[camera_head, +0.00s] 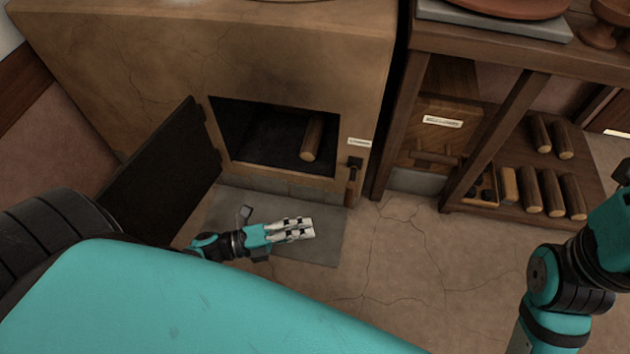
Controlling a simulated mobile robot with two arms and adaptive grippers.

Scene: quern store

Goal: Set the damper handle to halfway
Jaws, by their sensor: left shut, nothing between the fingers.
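A small dark handle (351,183), which looks like the damper handle, is on the stove front just right of the firebox opening. It hangs downward from a dark bracket, under a small pale label (360,142) too small to read. My left gripper (306,228) is shut and empty. In the picture it is over the grey floor slab in front of the stove, below and left of the handle and apart from it. My right arm shows at the right edge, but its gripper is out of view.
The clay stove (300,50) has an open dark door (160,180) swung out at left. One log (312,138) lies in the firebox. A wooden bench (500,48) at right holds a drawer box (437,110) and several logs below. The cracked floor (400,260) between is clear.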

